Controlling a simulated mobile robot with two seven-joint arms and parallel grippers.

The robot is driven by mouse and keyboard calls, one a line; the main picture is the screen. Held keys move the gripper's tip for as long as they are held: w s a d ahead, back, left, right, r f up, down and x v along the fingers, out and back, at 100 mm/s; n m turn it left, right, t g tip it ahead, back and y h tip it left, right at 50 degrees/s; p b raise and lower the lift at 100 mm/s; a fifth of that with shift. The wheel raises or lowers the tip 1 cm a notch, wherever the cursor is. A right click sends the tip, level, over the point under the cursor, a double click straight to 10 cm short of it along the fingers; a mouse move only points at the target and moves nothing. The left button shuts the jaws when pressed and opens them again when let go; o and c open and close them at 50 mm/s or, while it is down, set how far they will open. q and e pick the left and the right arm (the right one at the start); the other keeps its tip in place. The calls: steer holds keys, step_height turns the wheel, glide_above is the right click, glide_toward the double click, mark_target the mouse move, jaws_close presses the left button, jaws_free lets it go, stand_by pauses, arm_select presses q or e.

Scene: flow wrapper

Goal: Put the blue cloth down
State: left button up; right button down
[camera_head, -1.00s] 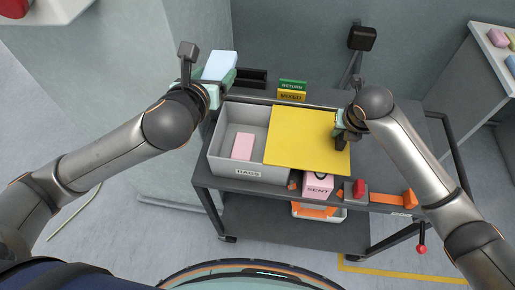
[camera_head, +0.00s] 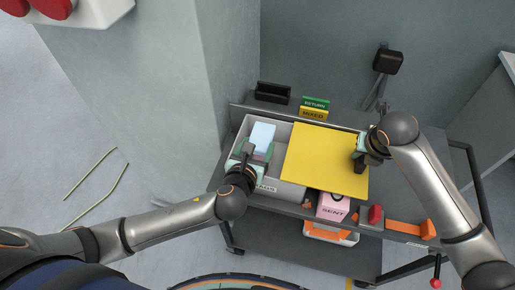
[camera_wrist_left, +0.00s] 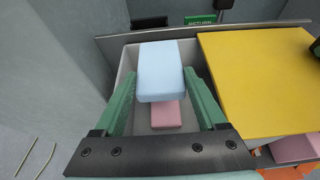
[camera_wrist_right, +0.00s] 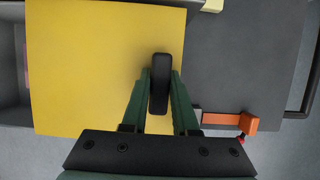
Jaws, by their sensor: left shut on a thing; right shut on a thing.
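The light blue cloth (camera_head: 262,135) is a folded block held by my left gripper (camera_head: 252,155), over the open left part of the grey RAGS bin (camera_head: 241,130). In the left wrist view the blue cloth (camera_wrist_left: 160,70) sits between the green fingers, above a pink cloth (camera_wrist_left: 166,114) on the bin floor. The yellow lid (camera_head: 325,155) covers the right part of the bin. My right gripper (camera_head: 364,150) is shut on the black handle (camera_wrist_right: 160,83) at the lid's right side.
The bin stands on a dark cart. Green RETURN and yellow MIXED signs (camera_head: 314,108) and a black tray (camera_head: 272,92) stand behind it. A pink SENT box (camera_head: 332,207), a red-knobbed block (camera_head: 375,215) and an orange piece (camera_head: 408,229) are at the front.

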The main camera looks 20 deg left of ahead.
arm_select(q)
steer(key=shift+f, duration=0.55)
arm_select(e)
steer(key=shift+d, duration=0.1)
arm_select(q)
steer(key=shift+f, duration=0.6)
steer(key=o, duration=1.2)
steer(key=shift+o, duration=0.2)
steer(key=shift+r, duration=0.25)
steer(key=v, duration=0.7)
steer(key=shift+s+r, duration=0.25)
steer(key=shift+r, duration=0.25)
